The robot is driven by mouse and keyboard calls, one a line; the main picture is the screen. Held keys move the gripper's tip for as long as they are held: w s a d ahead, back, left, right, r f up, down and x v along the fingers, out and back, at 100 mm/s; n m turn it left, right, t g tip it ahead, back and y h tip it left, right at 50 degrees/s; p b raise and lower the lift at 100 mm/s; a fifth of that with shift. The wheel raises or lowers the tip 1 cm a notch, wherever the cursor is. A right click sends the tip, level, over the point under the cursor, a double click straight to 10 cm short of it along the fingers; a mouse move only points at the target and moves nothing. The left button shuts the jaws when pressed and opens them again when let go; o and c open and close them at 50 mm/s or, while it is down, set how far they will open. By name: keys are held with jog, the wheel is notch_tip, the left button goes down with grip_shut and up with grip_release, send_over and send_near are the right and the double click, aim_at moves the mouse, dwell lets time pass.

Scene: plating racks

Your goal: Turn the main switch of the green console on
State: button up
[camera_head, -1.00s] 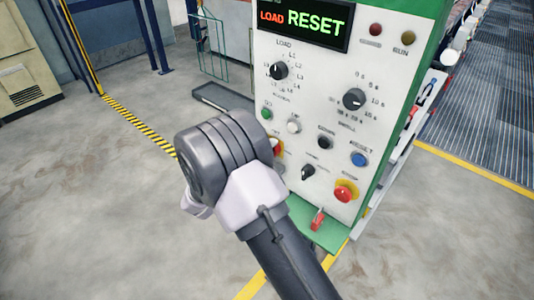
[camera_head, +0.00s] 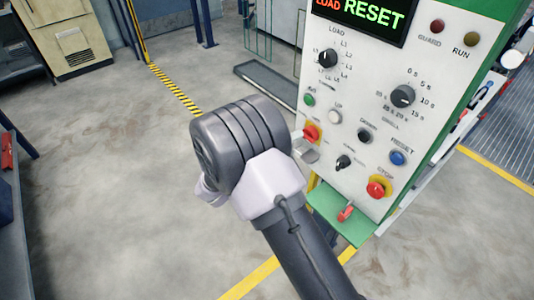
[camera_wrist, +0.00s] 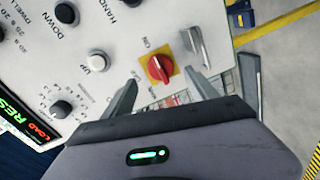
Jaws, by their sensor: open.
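The green console (camera_head: 338,219) has a white sloped panel. A red rotary knob on a yellow plate, which looks like the main switch (camera_head: 311,132), sits at the panel's left edge; my arm partly covers its surroundings. It shows clearly in the wrist view (camera_wrist: 159,68), its grip ridge slanting in the picture. My gripper (camera_wrist: 163,78) is open, its two grey fingers on either side of the knob in the picture. I cannot tell whether they touch it. A grey metal handle (camera_wrist: 196,46) is right beside the knob. In the head view my arm hides most of the gripper.
Other panel controls sit close by: a red stop button (camera_head: 376,188), a blue reset button (camera_head: 397,158), a white button (camera_head: 335,117) and black knobs. A red lever (camera_head: 346,212) is on the lower ledge. Open floor (camera_head: 120,190) lies left.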

jog(key=f+p+v, duration=0.1)
jog(key=p+v, duration=0.1)
jog(key=v, duration=0.9)
jog(key=shift+s+a+r, duration=0.15)
jog(key=shift+s+r, duration=0.05)
jog(key=shift+r, duration=0.3)
jog(key=s+d+r+m+g+y, duration=0.3)
jog(key=s+d+r+g+y, duration=0.15)
jog(key=s+d, duration=0.35)
jog(key=s+d+r+m+g+y, duration=0.3)
jog(key=s+d+r+g, duration=0.2)
jog(key=s+d+g, duration=0.15)
jog(key=s+a+r+m+t+y, duration=0.3)
jog(key=s+r+t+y, duration=0.3)
jog(key=s+y, duration=0.2)
jog(key=shift+a+r+t, duration=0.35)
jog(key=shift+a+t, duration=0.05)
jog(key=shift+a, duration=0.45)
